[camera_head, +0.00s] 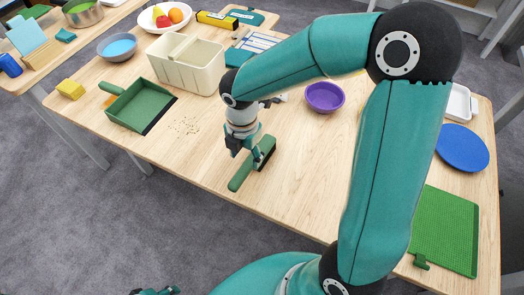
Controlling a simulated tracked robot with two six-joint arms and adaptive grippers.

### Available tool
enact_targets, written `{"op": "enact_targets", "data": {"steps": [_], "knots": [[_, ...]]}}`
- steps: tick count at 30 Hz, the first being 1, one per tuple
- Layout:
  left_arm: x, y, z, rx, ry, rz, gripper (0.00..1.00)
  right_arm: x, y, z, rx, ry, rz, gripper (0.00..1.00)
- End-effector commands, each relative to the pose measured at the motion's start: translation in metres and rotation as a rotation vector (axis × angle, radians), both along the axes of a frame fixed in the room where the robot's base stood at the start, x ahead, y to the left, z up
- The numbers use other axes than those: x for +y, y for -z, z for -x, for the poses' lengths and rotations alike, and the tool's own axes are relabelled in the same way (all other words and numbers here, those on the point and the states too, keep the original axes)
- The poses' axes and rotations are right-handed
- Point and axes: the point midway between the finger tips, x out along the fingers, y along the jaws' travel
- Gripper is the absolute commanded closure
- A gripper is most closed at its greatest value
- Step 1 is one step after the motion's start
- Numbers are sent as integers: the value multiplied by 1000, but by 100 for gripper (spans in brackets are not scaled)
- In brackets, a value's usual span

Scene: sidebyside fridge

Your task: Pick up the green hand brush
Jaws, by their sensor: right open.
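The green hand brush (240,178) lies on the wooden table near its front edge, its handle toward the lower left and its dark bristles (268,163) toward the upper right. My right gripper (248,153) is directly over the brush, pointing down, with its fingers open around or just above the brush's middle. I cannot tell whether the fingers touch it. Part of the brush is hidden by the gripper. My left gripper (155,292) shows only as a small piece at the bottom edge, and its jaws cannot be made out.
A green dustpan (140,104) and scattered crumbs (185,126) lie left of the brush. A cream caddy (187,66) stands behind. A purple bowl (324,97), a blue plate (461,148) and a green board (445,232) are to the right.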

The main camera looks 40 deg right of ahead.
Motion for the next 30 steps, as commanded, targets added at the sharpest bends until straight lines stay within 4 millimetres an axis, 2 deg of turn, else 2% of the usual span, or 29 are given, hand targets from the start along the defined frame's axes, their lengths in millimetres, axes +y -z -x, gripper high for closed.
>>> {"op": "enact_targets", "data": {"steps": [9,18,20,29,30], "knots": [[0,2,0,0,0,0,60,-2,43,3,4,0,-1,42],[0,2,0,0,0,0,60,-2,47,3,0,1,-1,42],[0,2,0,0,0,0,60,-2,47,3,0,1,-1,50],[0,2,0,0,0,0,60,-2,47,3,0,1,-1,100],[0,2,0,0,0,0,60,-2,47,3,0,1,-1,100]]}}
